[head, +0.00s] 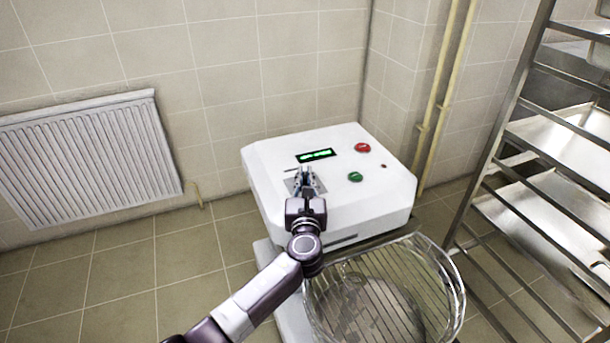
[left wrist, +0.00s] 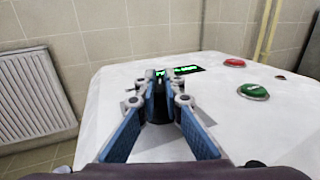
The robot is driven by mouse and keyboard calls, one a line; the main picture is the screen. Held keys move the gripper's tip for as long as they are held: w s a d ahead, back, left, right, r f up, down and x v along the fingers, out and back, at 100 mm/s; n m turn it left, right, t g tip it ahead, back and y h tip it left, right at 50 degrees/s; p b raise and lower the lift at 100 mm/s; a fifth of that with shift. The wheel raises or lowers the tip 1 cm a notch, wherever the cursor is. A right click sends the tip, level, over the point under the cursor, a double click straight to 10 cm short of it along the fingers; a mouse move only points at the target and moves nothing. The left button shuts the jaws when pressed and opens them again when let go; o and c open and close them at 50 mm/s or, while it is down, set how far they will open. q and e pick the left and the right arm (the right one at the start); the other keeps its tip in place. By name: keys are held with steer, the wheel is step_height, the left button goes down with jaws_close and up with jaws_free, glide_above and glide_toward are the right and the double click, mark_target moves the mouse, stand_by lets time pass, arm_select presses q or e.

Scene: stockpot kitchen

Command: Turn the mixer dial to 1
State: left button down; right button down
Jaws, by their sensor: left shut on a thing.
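The mixer (head: 375,208) is a white machine with a sloped top panel. My left gripper (head: 306,172) is over the left part of that panel, just below the green-lit display (head: 315,155). In the left wrist view my left gripper (left wrist: 160,95) has its two blue-padded fingers closed around the dark dial (left wrist: 159,106). The fingers hide most of the dial, so its pointer and setting cannot be read. The display also shows in the left wrist view (left wrist: 180,71), partly behind the fingers; its text is too small to read. My right gripper is not in view.
A red button (head: 362,147) and a green button (head: 355,177) sit right of the gripper on the panel. A wire guard (head: 452,285) surrounds the bowl below. A metal rack (head: 500,150) stands at right, a radiator (head: 90,155) at left. Floor between radiator and mixer is clear.

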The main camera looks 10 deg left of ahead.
arm_select(q)
steer(key=shift+n+y, duration=0.5)
steer(key=shift+y, duration=0.3)
steer(key=shift+g+y, duration=0.3)
steer(key=c, duration=2)
jaws_free()
steer(key=shift+c, duration=0.2)
steer(key=v, duration=1.2)
